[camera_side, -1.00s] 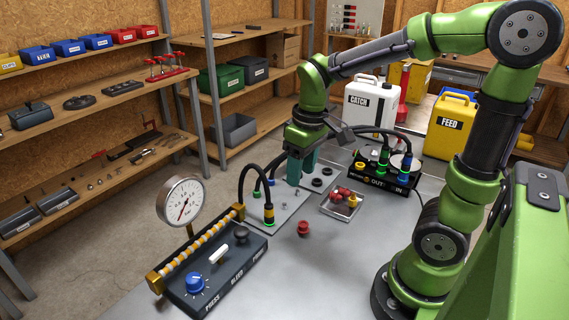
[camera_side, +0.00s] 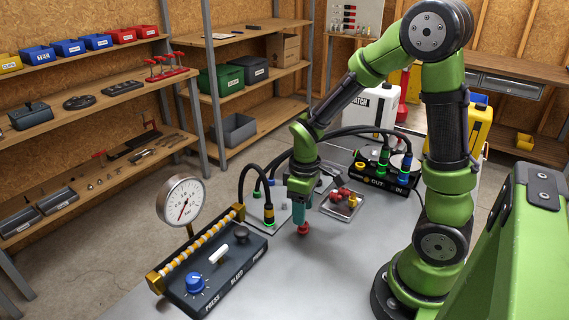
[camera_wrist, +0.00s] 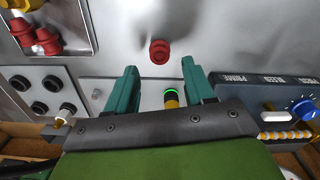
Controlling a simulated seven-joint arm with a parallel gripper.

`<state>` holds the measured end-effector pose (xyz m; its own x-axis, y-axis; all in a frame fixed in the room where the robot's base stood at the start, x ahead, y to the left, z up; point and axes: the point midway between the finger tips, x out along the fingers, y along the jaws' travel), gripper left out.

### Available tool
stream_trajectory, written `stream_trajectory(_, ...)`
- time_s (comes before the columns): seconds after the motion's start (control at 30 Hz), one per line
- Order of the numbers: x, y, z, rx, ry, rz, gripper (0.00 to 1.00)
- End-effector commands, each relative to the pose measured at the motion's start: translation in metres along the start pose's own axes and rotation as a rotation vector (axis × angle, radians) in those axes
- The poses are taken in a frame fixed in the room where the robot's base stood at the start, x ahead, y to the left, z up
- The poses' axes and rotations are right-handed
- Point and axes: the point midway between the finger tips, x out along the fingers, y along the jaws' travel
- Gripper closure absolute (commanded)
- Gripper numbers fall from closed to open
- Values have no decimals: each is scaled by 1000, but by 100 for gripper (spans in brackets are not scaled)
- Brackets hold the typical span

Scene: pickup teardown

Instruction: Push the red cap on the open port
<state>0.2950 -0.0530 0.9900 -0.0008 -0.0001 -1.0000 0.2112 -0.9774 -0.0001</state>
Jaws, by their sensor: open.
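The red cap (camera_side: 303,230) stands on the grey table, just below my gripper (camera_side: 301,212) in the side view. In the wrist view the red cap (camera_wrist: 158,52) lies a little beyond the open teal fingertips (camera_wrist: 163,72), roughly centred between them. My gripper is open and empty, pointing down; whether its fingers touch the cap is unclear. I cannot tell which opening is the open port.
A tray (camera_side: 343,210) with red and yellow caps stands right of my gripper. The pump box (camera_side: 215,272) with a gauge (camera_side: 181,202) is at the left. A manifold (camera_side: 372,177) with hoses stands behind. The table front is clear.

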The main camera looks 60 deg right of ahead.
Motion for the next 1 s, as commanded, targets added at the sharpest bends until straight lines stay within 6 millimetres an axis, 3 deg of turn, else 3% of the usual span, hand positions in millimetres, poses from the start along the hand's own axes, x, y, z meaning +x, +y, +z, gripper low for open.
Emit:
stream_trajectory(0.1,21,0,1,2,-4,-1,47)
stream_trajectory(0.3,40,0,0,0,-1,0,47)
stream_trajectory(0.67,45,0,0,0,1,0,47)
stream_trajectory(1.0,45,0,0,1,1,0,96)
